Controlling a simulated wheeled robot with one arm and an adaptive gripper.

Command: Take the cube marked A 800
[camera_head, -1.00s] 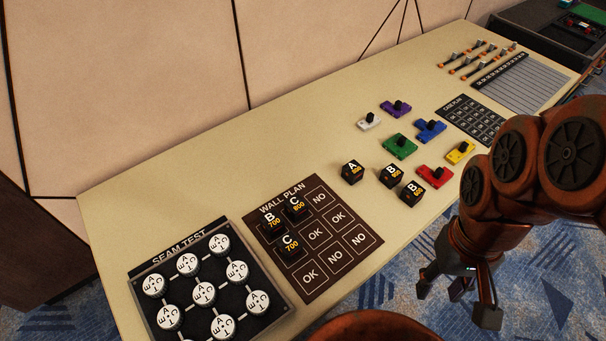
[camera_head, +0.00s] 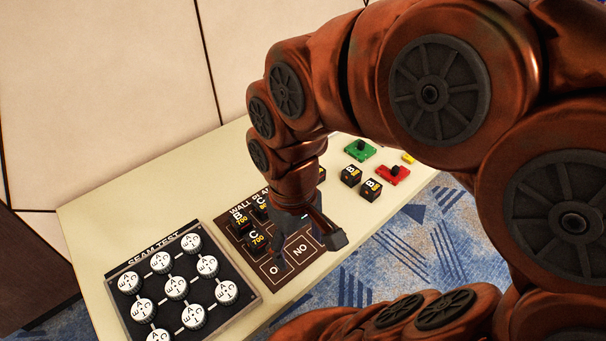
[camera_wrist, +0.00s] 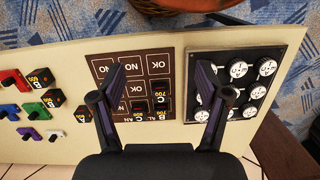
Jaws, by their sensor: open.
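The cube marked A 800 is a small black cube (camera_wrist: 83,114), left of the wall plan board in the wrist view; its marking is hard to read there. In the head view a sliver of this cube (camera_head: 321,174) shows beside my arm, which hides most of it. My gripper (camera_head: 306,244) is open and empty above the lower part of the wall plan.
Two B cubes (camera_head: 350,175) (camera_head: 371,189) stand near the A cube. The wall plan (camera_wrist: 108,70) bears cubes B 700 (camera_head: 240,218), C 600 and C 700 (camera_head: 257,239). The seam test panel (camera_head: 118,316) with white discs lies beside it. Coloured pieces, including a green one (camera_head: 360,150), lie beyond.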

